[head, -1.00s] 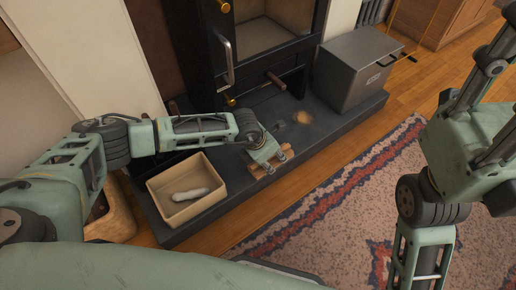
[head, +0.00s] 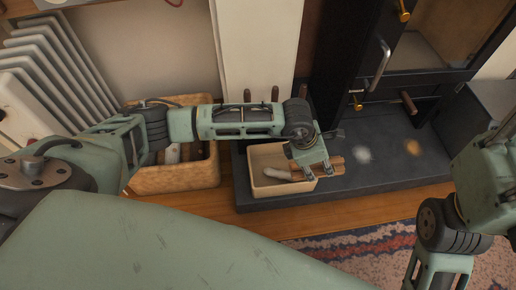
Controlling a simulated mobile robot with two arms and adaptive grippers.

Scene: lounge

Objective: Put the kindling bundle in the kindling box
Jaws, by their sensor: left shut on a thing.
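The kindling bundle (head: 337,164), a few brown sticks, is in my left gripper (head: 318,170), which is shut on it. A pale open-topped box (head: 262,189), which looks like the kindling box, stands on the dark hearth. A whitish, roundish long object (head: 278,173) lies in it. The gripper and bundle overlap the box's right side in the head view, with part of the bundle beyond the right wall. Their height above the box is hard to tell. My right arm shows at the right edge, but its gripper is out of view.
A tan basket (head: 174,181) with things in it stands left of the hearth (head: 375,172). A black stove (head: 440,82) and a dark grey metal box (head: 487,108) are at the right. A white radiator (head: 50,75) is at the left. A patterned rug (head: 350,248) lies in front.

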